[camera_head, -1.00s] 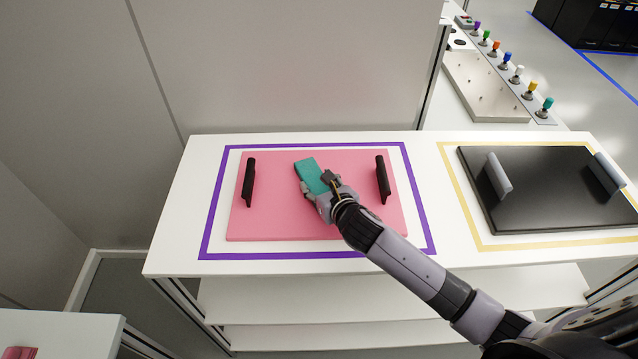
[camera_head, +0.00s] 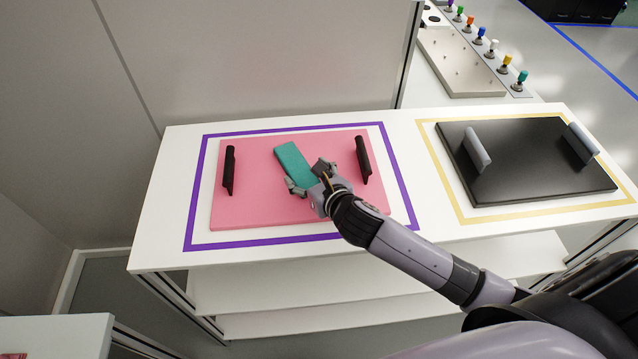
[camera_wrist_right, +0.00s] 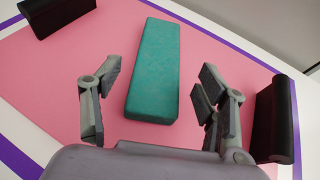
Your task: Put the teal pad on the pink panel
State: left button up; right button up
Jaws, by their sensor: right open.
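The teal pad (camera_head: 293,166) lies flat on the pink panel (camera_head: 255,205), between the panel's two black handles. In the right wrist view the teal pad (camera_wrist_right: 155,68) lies on the pink panel (camera_wrist_right: 60,75), its near end between my fingers. My right gripper (camera_head: 308,178) is open at the near end of the pad. In the right wrist view my right gripper (camera_wrist_right: 150,95) has its fingers spread, with a gap on each side of the pad. My left gripper is not in view.
A black panel (camera_head: 525,180) with grey handles lies to the right inside a yellow outline. A purple outline (camera_head: 190,215) surrounds the pink panel. A metal plate (camera_head: 455,65) and a row of coloured knobs stand at the back right. A tall cabinet wall (camera_head: 260,60) rises behind.

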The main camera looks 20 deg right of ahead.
jog(key=v, duration=0.7)
dwell(0.4)
